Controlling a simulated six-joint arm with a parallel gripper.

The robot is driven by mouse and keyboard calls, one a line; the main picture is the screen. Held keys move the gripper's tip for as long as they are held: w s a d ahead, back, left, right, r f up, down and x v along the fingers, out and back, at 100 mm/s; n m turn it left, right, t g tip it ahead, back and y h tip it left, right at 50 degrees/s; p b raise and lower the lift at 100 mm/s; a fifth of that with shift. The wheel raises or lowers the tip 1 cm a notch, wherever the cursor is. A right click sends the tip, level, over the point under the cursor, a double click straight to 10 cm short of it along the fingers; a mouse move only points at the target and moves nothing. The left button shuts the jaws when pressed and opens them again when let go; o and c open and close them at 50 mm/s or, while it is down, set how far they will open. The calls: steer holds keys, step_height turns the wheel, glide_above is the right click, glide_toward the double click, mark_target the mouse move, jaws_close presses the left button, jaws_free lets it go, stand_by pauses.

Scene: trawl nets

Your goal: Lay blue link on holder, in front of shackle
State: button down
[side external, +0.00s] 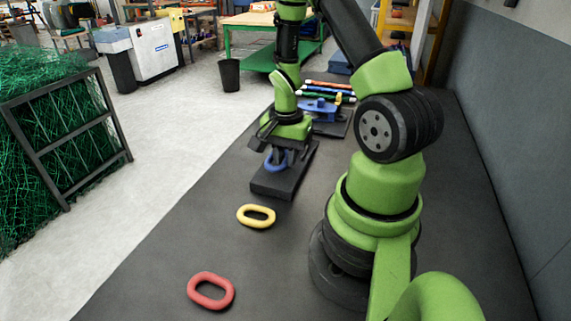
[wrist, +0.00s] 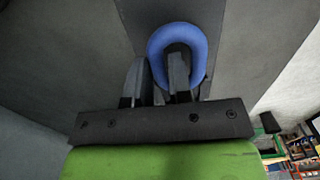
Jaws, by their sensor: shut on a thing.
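The blue link (side external: 270,166) is in my gripper (side external: 277,157), upright or nearly so, over the black holder (side external: 272,189) in the side view. Whether it touches the holder, I cannot tell. In the wrist view one finger of my gripper (wrist: 158,78) passes inside the blue link (wrist: 201,47) and the other lies outside its left side, so the jaws are shut on that side. The dark holder (wrist: 135,12) shows beyond the link there. I cannot make out the shackle; the gripper and link may hide it.
A yellow link (side external: 256,224) and a red link (side external: 190,292) lie flat on the dark table (side external: 150,270), nearer the camera. Behind the holder stands a rack (side external: 330,97) with coloured rods and a blue part. The table left of the holder is clear.

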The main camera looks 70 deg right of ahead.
steer(key=shift+f, duration=1.2)
steer(key=shift+f, duration=0.15)
steer(key=c, duration=1)
jaws_free()
steer(key=shift+c, duration=0.2)
steer(key=w+a+r+n+t, duration=0.1)
steer(key=a+r, duration=0.1)
steer(key=r, duration=0.7)
steer(key=w+a+r+n+t, duration=0.1)
steer(key=a+r+n, duration=0.1)
steer(key=r, duration=0.7)
steer(key=s+a+r+n+t+y, duration=0.1)
steer(key=s+a+r+n+t, duration=0.1)
steer(key=a+r+n, duration=0.3)
steer(key=s+a+r+n+t+y, duration=0.1)
steer(key=s+a+r+n+t, duration=0.2)
steer(key=a, duration=0.6)
step_height(320, 180, up, 2)
steer(key=s+n, duration=0.2)
steer(key=n, duration=0.1)
steer(key=shift+a+r, duration=0.15)
steer(key=shift+a, duration=0.25)
